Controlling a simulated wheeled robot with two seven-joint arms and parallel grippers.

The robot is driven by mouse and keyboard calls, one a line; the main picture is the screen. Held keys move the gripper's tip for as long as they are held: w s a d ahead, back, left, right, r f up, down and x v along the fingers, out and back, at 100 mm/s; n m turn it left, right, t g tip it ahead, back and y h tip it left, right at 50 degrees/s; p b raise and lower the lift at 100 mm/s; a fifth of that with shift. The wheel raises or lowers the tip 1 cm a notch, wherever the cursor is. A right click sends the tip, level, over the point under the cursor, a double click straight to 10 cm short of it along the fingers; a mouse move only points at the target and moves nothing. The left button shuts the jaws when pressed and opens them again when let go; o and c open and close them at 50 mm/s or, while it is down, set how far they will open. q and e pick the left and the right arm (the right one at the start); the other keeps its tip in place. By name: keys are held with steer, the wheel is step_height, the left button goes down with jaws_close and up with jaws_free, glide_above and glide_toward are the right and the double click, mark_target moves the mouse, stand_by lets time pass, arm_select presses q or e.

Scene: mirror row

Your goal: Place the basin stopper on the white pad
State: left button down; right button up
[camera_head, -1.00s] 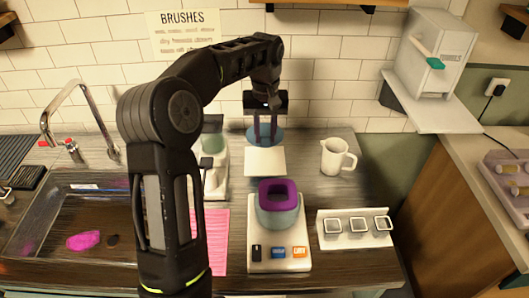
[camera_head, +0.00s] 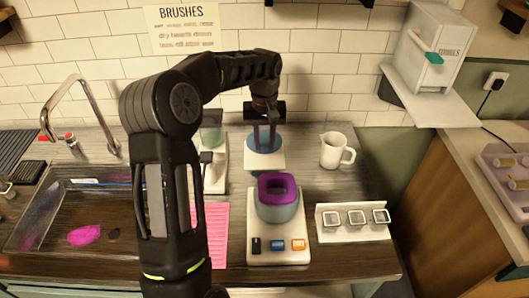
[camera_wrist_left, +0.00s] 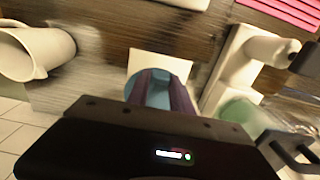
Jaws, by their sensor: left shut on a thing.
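The basin stopper, a blue disc (camera_head: 264,145), is in the grip of my left gripper (camera_head: 265,136) at the back of the counter. In the left wrist view the stopper (camera_wrist_left: 157,88) shows between and beside the finger shapes. The white pad (camera_head: 265,164) lies on the counter beneath it. The disc overlaps the pad's far part in the head view, and I cannot tell if they touch. The pad (camera_wrist_left: 160,63) also shows behind the stopper in the left wrist view. My right gripper is out of view.
A white mug (camera_head: 336,151) stands right of the pad, and a white appliance (camera_head: 214,174) stands left. In front are a white device with a purple-rimmed bowl (camera_head: 278,252) and a rack with square rings (camera_head: 353,232). The sink (camera_head: 60,215) is at the left.

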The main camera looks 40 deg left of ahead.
mark_target(265, 151)
arm_select(q)
steer(key=shift+f, duration=0.1)
steer(key=shift+f+p, duration=0.5)
steer(key=shift+f, duration=1.85)
steer(key=shift+f, duration=0.25)
steer(key=c, duration=1.1)
jaws_free()
steer(key=shift+r, duration=0.1)
steer(key=shift+c, duration=0.2)
step_height(265, 151, up, 12)
steer(key=shift+r+b, duration=0.15)
steer(key=shift+b, duration=0.6)
